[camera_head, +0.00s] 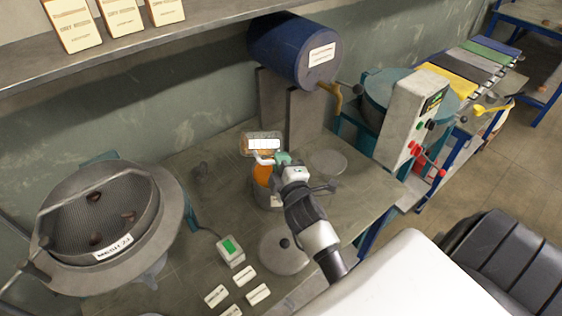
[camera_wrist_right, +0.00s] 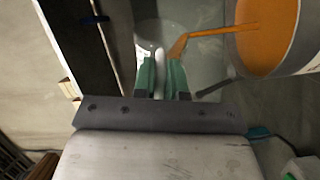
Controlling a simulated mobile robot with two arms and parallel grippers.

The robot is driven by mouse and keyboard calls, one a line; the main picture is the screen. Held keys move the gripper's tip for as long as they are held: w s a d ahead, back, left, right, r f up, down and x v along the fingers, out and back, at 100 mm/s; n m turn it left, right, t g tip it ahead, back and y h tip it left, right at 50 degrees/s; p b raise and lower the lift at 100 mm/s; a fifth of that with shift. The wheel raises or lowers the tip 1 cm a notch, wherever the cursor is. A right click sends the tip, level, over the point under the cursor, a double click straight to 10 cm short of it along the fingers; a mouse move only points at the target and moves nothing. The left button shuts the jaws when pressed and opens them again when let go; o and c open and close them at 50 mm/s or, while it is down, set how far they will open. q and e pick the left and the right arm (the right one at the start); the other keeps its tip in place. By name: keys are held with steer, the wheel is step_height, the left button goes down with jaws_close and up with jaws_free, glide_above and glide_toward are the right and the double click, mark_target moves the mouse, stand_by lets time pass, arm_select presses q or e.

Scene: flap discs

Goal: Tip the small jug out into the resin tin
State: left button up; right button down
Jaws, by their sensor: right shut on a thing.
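The small jug (camera_head: 262,141) is clear, with a white label and some amber content. It is tilted above the resin tin. My right gripper (camera_head: 281,158) is shut on it; in the wrist view the green fingertips (camera_wrist_right: 163,80) cover part of the see-through jug (camera_wrist_right: 150,35). The resin tin (camera_head: 268,201) stands on the bench below, partly hidden by my right arm. Orange resin shows inside the tin (camera_wrist_right: 300,45) in the wrist view. An orange strip, looking like a stream, runs from beside the fingertips to the tin's mouth. My left gripper is not in view.
A blue drum (camera_head: 290,48) with a brass tap stands behind. A mesh sieve (camera_head: 105,215) is at left, a machine with a grey control panel (camera_head: 408,118) at right. A round lid (camera_head: 283,252), a green-button box (camera_head: 231,250) and white cards (camera_head: 245,275) lie in front.

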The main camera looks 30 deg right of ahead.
stand_by(0.3)
steer(key=shift+f+b, duration=0.1)
steer(key=shift+b, duration=0.3)
steer(key=n, duration=0.1)
steer(key=n+b, duration=0.1)
steer(key=a+n, duration=0.1)
steer(key=n, duration=0.1)
steer(key=shift+w+a+f, duration=0.1)
steer(key=shift+w+f, duration=0.05)
steer(key=shift+f, duration=0.1)
steer(key=n, duration=0.2)
steer(key=shift+w+a+f+n+b, duration=0.1)
steer(key=shift+a+f+n+b, duration=0.2)
steer(key=shift+b, duration=0.1)
steer(key=n+p, duration=0.1)
steer(key=n, duration=0.3)
steer(key=n+p, duration=0.2)
steer(key=n, duration=0.2)
steer(key=a+n+p, duration=0.1)
steer(key=n+p, duration=0.1)
steer(key=n, duration=0.2)
steer(key=shift+w+r, duration=0.1)
steer(key=shift+d+n+p, duration=0.1)
steer(key=shift+n+p, duration=0.45)
steer(key=shift+n, duration=0.55)
steer(key=shift+d+f+n, duration=0.1)
steer(key=shift+f+n, duration=0.1)
steer(key=shift+n, duration=0.2)
